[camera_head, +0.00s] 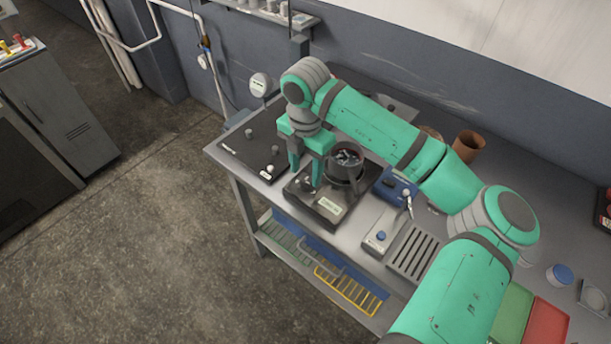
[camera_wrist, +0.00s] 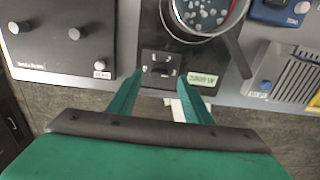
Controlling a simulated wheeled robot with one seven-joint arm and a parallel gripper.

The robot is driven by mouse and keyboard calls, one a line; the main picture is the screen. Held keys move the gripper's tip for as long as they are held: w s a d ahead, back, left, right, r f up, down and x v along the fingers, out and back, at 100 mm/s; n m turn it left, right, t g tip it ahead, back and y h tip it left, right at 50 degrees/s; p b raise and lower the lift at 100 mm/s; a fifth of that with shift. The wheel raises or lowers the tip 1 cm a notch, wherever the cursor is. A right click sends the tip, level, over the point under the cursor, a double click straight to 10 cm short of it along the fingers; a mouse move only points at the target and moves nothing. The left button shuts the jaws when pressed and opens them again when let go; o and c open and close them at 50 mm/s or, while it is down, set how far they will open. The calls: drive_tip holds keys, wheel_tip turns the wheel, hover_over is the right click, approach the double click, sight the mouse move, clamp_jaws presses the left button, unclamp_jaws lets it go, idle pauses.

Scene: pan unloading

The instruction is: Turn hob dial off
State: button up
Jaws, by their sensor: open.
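The hob (camera_head: 322,211) is a dark square unit on the steel table, with a pot (camera_head: 347,172) of small pieces on it. The hob dial (camera_wrist: 162,69) is a small dark knob on a black plate at the hob's front edge in the wrist view. Beside it is a white wattage label (camera_wrist: 199,79). My gripper (camera_head: 306,180) points down over the hob's left front part. In the wrist view my gripper (camera_wrist: 162,84) is open and empty, with the dial between and beyond its two fingertips. I cannot tell whether a finger touches the dial.
A black panel (camera_wrist: 75,52) with knobs lies left of the hob. The pot's dark handle (camera_wrist: 237,55) sticks out right of the dial. A blue box (camera_head: 395,184) and a slotted tray (camera_head: 413,251) stand to the right. The floor in front is clear.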

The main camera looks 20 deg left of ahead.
sight(306, 181)
drive_tip(key=shift+f, duration=1.55)
drive_tip(key=c, duration=1.1)
drive_tip(key=shift+o, duration=0.2)
